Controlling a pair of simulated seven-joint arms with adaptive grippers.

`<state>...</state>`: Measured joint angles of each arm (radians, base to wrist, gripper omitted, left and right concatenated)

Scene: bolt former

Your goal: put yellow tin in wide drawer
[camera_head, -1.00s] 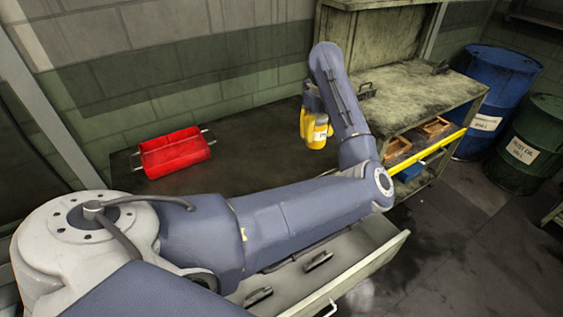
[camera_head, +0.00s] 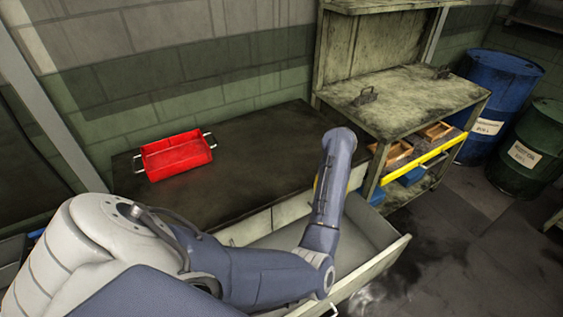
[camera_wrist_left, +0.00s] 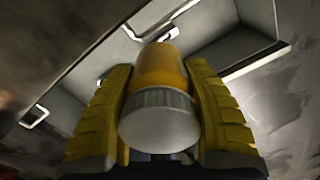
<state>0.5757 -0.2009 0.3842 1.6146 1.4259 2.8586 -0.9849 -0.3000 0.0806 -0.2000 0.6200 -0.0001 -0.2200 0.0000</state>
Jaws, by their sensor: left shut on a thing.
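The yellow tin (camera_wrist_left: 160,68) with a grey end (camera_wrist_left: 158,120) is in the left wrist view, between the yellow fingers of my left gripper (camera_wrist_left: 160,85), which is shut on it. In the head view my arm hides the tin and nearly all of the gripper. The wide drawer (camera_head: 372,267) under the dark workbench is pulled open, and my left wrist is over it. In the wrist view the pale drawer (camera_wrist_left: 240,45) lies beyond the tin. I cannot tell the tin's height relative to the drawer's rim. My right gripper is not in view.
A red tray (camera_head: 178,157) with handles stands on the dark workbench (camera_head: 235,165); the benchtop around it is clear. A worn cabinet (camera_head: 410,95) with a yellow-edged shelf holding small bins stands at the right. Blue (camera_head: 498,95) and green (camera_head: 535,145) drums stand beyond it.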

